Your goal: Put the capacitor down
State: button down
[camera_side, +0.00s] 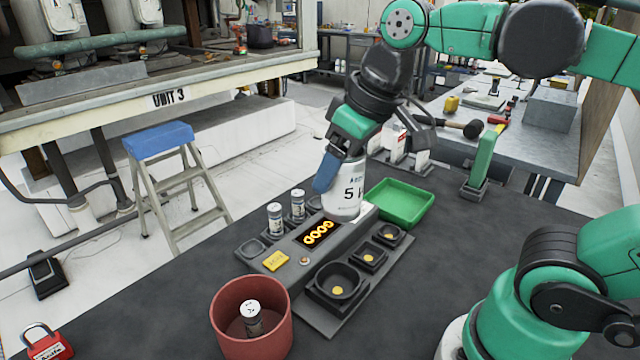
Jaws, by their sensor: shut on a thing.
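My gripper (342,165) is shut on a large white cylindrical capacitor (344,192) marked with a 5. One blue finger shows on the capacitor's left side; the other finger is mostly hidden. The capacitor looks about upright at the back right end of a grey tester (345,236) with a lit orange display. Its base overlaps the tester's back edge in the picture, and I cannot tell whether it touches anything. Two smaller capacitors (275,219) (298,205) stand at the tester's back left. Another small capacitor (253,318) stands in a red bin (225,330).
A green tray (412,195) lies right of the held capacitor. A green upright stand (483,160) is at the back right. A red padlock (45,343) lies front left. The dark table right of the cups is clear.

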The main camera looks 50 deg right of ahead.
jog(key=r, duration=0.4)
jog(key=shift+w+d+r, duration=0.15)
jog(key=shift+w+d, duration=0.15)
jog(key=shift+d, duration=0.1)
jog(key=w+d+m+h, duration=0.3)
jog(key=d+m, duration=0.6)
jog(key=d, duration=1.8)
jog(key=shift+g, duration=0.3)
jog(key=shift+w+f, duration=0.15)
jog(key=shift+f, duration=10.1)
jog(key=shift+f, duration=0.1)
jog(key=shift+c, duration=0.2)
grip_release()
